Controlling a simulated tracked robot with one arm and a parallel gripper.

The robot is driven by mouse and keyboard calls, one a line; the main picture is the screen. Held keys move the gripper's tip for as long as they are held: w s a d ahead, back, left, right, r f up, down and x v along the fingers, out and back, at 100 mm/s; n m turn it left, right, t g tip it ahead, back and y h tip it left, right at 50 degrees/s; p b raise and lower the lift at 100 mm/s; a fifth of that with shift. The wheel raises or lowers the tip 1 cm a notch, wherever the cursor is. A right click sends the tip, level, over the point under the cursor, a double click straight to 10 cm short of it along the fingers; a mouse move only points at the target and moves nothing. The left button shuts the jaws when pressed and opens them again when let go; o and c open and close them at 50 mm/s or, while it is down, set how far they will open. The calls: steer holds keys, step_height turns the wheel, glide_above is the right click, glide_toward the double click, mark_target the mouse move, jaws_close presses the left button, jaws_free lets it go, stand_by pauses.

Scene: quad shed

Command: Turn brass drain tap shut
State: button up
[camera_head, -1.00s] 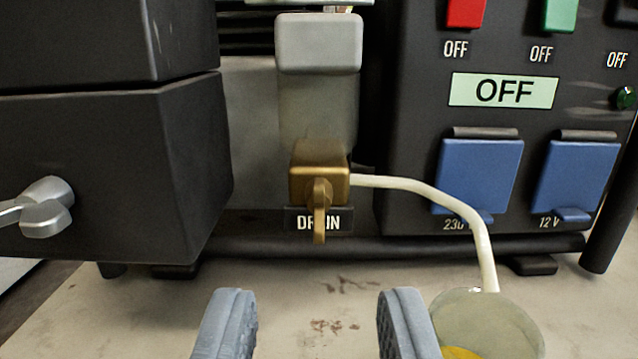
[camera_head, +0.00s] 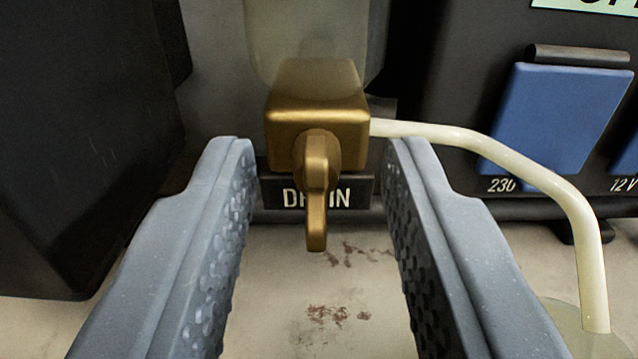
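The brass drain tap (camera_head: 318,115) is a gold block below a cloudy container (camera_head: 310,40). Its lever (camera_head: 316,205) points straight down, in front of the black label reading DRAIN (camera_head: 345,192), and covers part of the lettering. My gripper (camera_head: 318,160) is open, with one grey finger on each side of the tap. There is a gap between each finger and the lever, and nothing is held. A pale hose (camera_head: 520,165) leaves the tap's right side and bends down into a translucent vessel (camera_head: 580,325) at the lower right, mostly cut off by the frame.
A black box (camera_head: 85,140) stands close on the left. A dark panel (camera_head: 465,75) with a blue socket cover (camera_head: 560,115) stands on the right. The hose passes just beyond my right finger. The pale, stained floor surface (camera_head: 320,290) below the lever is clear.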

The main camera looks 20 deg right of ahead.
jaws_close()
steer(key=shift+f+m+b, duration=0.1)
steer(key=shift+m+b, duration=0.25)
steer(key=shift+m, duration=0.05)
steer(key=m+b, duration=0.2)
steer(key=shift+f+m, duration=0.15)
steer(key=shift+m, duration=0.25)
steer(key=m+b, duration=0.2)
steer(key=shift+m, duration=0.4)
steer(key=m+b, duration=0.3)
steer(key=b, duration=0.1)
steer(key=m+b, duration=0.8)
steer(key=shift+s+d+f, duration=0.15)
steer(key=shift+f, duration=0.1)
steer(key=shift+m, duration=0.4)
